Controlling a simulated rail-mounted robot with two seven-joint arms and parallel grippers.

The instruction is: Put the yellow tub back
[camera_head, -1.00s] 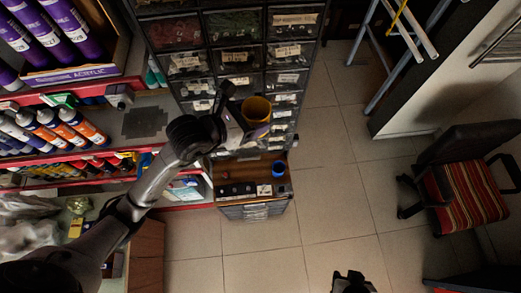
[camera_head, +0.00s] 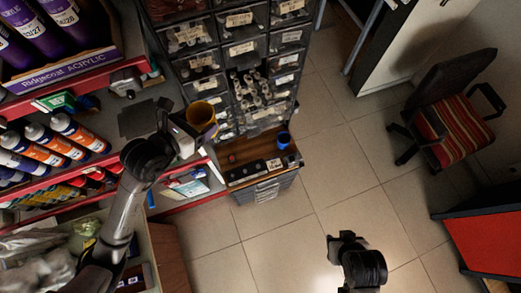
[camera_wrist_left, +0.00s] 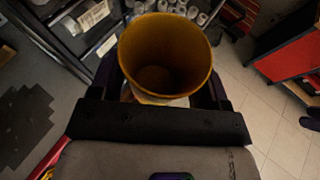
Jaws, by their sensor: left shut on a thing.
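The yellow tub (camera_head: 201,116) is held upright in my left gripper (camera_head: 186,129), in front of the drawer cabinet and to the right of the shelf. In the left wrist view the tub (camera_wrist_left: 150,82) sits between the two dark fingers, its open top facing the camera and its inside looking empty. My left gripper is shut on it. A bare grey shelf stretch with a dark, jagged-edged patch (camera_head: 138,119) lies left of the tub; the patch also shows in the left wrist view (camera_wrist_left: 24,118). My right gripper (camera_head: 336,246) is over the floor at the bottom; its fingers are unclear.
A low wooden-topped cabinet (camera_head: 243,158) carries a blue cup (camera_head: 283,140) and small dark items. The tall drawer cabinet (camera_head: 240,47) stands behind. A striped chair (camera_head: 455,125) is at right; the tiled floor between is clear.

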